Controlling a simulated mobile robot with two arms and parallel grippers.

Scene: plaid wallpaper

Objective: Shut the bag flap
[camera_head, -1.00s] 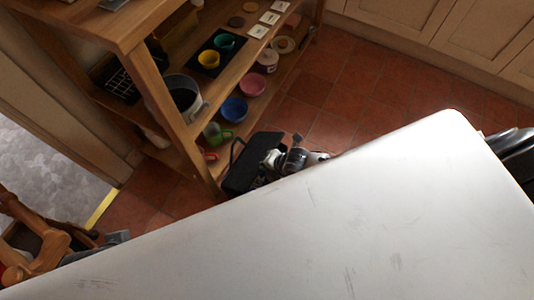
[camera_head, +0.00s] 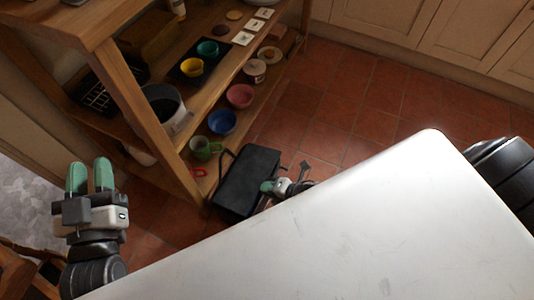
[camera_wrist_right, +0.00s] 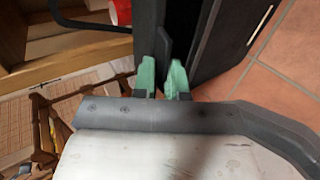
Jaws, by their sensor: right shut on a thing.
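The black bag (camera_head: 247,178) stands on the tiled floor beside the wooden shelf, partly behind the pale surface. In the right wrist view its dark body (camera_wrist_right: 205,35) fills the upper middle. My right gripper (camera_head: 268,187) is at the bag's right side. In the right wrist view its green fingers (camera_wrist_right: 163,78) are shut on a thin dark piece that looks like the bag flap (camera_wrist_right: 164,45). How far the flap stands open is hard to tell. My left gripper (camera_head: 90,176) is raised at the left, fingers apart and empty, away from the bag.
The wooden shelf (camera_head: 140,105) holds bowls, a green mug (camera_head: 204,148) and a dark pot, close to the bag's left. A wooden chair (camera_head: 25,272) is at the lower left. Tiled floor (camera_head: 340,125) is free to the right, up to the cabinets (camera_head: 390,35).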

